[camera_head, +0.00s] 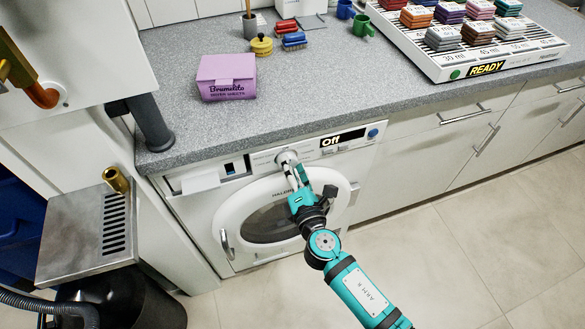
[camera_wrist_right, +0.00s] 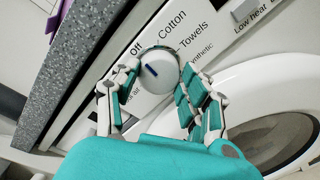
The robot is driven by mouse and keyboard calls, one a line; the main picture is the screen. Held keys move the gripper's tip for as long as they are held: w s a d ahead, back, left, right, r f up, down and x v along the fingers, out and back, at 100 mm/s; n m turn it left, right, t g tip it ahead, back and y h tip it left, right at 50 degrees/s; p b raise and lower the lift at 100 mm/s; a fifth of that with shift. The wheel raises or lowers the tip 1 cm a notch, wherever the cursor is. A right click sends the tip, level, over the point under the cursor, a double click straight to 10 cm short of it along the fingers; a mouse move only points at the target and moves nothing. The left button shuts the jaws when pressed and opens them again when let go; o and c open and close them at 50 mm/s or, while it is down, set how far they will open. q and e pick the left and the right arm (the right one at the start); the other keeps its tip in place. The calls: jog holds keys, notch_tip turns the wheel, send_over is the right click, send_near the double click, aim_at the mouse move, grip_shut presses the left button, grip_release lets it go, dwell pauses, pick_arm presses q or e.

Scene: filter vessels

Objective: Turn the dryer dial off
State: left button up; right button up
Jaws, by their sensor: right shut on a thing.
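The dryer (camera_head: 190,213) stands under the grey counter, its round door (camera_head: 229,212) closed. Its white round dial (camera_wrist_right: 155,72) has a dark blue pointer mark, which points toward the "Off" label in the right wrist view. The labels "Cotton" and "Towels" are beside the dial. The dryer display (camera_head: 331,141) reads "Off". My right gripper (camera_head: 291,165) is at the dial, and in the right wrist view its two teal and white fingers (camera_wrist_right: 158,88) are closed around the dial's sides. My left gripper is not in view.
A purple box (camera_head: 227,77) sits on the counter above the dryer. Brushes, green and blue mugs and a rack (camera_head: 420,62) of coloured blocks stand farther back. A steel drip tray (camera_head: 75,262) is at left. The floor at right is clear.

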jog(key=shift+a+n, duration=0.1)
jog(key=shift+n, duration=0.4)
jog(key=o, duration=1.2)
jog(key=v, duration=1.2)
